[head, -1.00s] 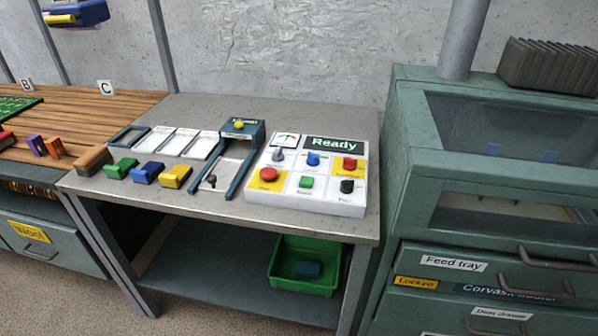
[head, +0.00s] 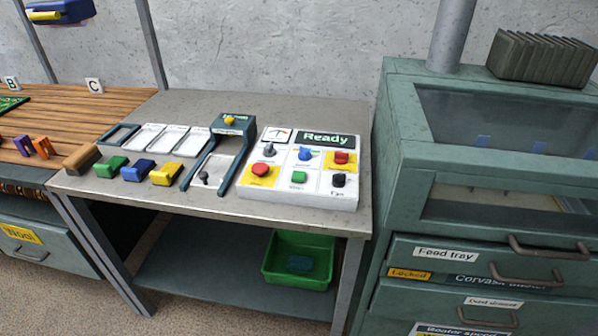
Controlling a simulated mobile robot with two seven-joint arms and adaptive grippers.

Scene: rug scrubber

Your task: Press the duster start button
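A white control panel (head: 303,180) lies on the right part of the grey metal table. Its dark display (head: 325,139) reads "Ready". A green button (head: 299,177) sits at the bottom middle, with a label below it too small to read. A large red button (head: 262,170) on yellow is at the left, and a smaller red control (head: 341,157) on yellow is at the upper right. A blue knob (head: 305,153), a grey knob (head: 270,149) and a black knob (head: 338,180) are also on it. Neither of my grippers is in view.
The green cabinet (head: 409,125) with a window, "Feed tray" drawer and handles stands right of the table. Left of the panel are a dark blue lever stand (head: 219,180) and several coloured blocks. A green bin (head: 270,266) sits on the lower shelf.

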